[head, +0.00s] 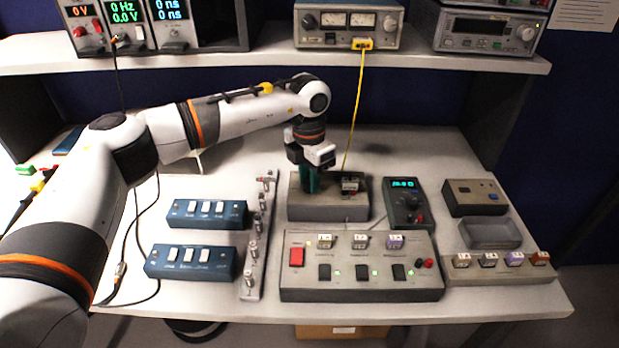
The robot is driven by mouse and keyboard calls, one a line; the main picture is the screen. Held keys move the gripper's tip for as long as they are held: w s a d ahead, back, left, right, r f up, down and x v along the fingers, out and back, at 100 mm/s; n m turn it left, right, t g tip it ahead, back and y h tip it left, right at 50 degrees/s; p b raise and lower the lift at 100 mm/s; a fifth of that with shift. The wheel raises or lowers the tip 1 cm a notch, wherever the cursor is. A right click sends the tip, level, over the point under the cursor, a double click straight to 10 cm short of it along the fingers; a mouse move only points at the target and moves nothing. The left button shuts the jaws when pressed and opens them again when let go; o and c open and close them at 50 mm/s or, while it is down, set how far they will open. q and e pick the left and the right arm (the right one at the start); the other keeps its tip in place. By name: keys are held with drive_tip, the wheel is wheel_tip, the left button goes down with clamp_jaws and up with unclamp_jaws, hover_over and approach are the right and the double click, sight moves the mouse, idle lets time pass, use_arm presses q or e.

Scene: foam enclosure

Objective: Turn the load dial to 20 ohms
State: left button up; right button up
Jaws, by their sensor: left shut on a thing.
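A grey load box (330,211) sits at the middle of the bench, with a small white-labelled part on its top right. My left gripper (309,181) comes down from above onto the left part of this box's top. Its green fingers point down and are shut on what I take to be the load dial. The fingers and wrist hide the dial, so its pointer and scale cannot be read. My right gripper is not in view.
A grey switch panel (360,286) lies in front of the box. A green-screen meter (404,203) stands to its right, and a metal rail with connectors (259,240) to its left. A yellow cable (354,115) hangs from the shelf (420,61) behind my wrist.

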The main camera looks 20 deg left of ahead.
use_arm(q)
drive_tip(key=shift+r, duration=0.1)
drive_tip(key=o, duration=1)
wheel_tip(320, 180, up, 12)
drive_tip(key=shift+w+a+f+b, duration=0.1)
drive_tip(key=shift+b, duration=0.8)
